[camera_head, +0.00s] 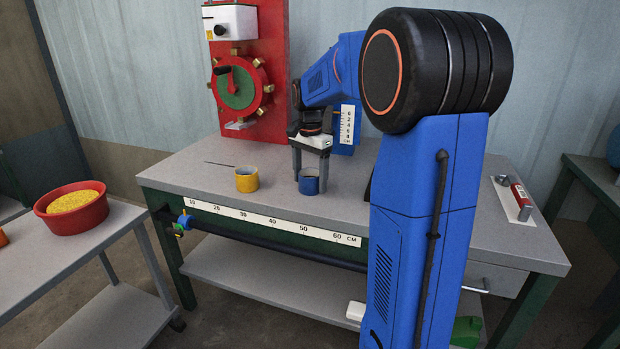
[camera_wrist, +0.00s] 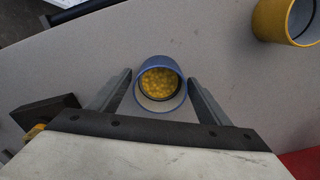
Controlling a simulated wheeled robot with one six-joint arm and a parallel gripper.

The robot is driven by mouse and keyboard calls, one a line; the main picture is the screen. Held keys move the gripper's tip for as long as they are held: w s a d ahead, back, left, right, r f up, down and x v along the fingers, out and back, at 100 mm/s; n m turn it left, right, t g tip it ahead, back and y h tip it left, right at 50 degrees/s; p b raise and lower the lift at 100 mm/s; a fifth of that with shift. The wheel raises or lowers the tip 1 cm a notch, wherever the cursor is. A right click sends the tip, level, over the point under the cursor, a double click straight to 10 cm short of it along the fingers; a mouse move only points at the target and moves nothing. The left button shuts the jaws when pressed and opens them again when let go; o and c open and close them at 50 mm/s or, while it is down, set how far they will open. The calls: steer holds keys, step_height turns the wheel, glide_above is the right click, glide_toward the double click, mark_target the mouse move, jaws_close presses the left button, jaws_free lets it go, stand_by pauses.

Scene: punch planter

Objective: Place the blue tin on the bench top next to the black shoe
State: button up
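The blue tin (camera_head: 309,186) stands upright on the bench top (camera_head: 205,172). In the wrist view the blue tin (camera_wrist: 160,109) shows its open mouth, with yellow grains inside. My gripper (camera_head: 310,181) points down over it, one finger on each side. In the wrist view my gripper (camera_wrist: 160,77) is open, with a narrow gap between each finger and the tin. A black block (camera_wrist: 44,114), seemingly the black shoe, lies at the lower left of the wrist view. In the head view my arm hides most of that area.
A yellow tin (camera_head: 247,181) stands left of the blue tin. A red panel (camera_head: 270,75) with a green and red wheel rises behind. A red bowl (camera_head: 75,213) of yellow grains sits on the left table. A red-handled tool (camera_head: 519,198) lies on the bench's right end.

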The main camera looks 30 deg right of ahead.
step_height(320, 180, up, 12)
steer(key=s+a+n+t, duration=0.1)
steer(key=s+a+n, duration=0.3)
steer(key=s+a, duration=0.4)
steer(key=s+a+f+n+t, duration=0.1)
steer(key=s+a+f+n, duration=0.2)
steer(key=s+f, duration=0.2)
steer(key=s+a+f+n+t, duration=0.1)
steer(key=s+f+n, duration=0.3)
steer(key=s, duration=0.6)
steer(key=s+a+f+n+t, duration=0.1)
steer(key=s+a+f+n, duration=0.2)
steer(key=s+f, duration=0.3)
steer(key=shift+s+a+f+n+t, duration=0.15)
steer(key=shift+s+a+n+t, duration=0.25)
steer(key=shift+s+a, duration=0.5)
steer(key=shift+d, duration=0.1)
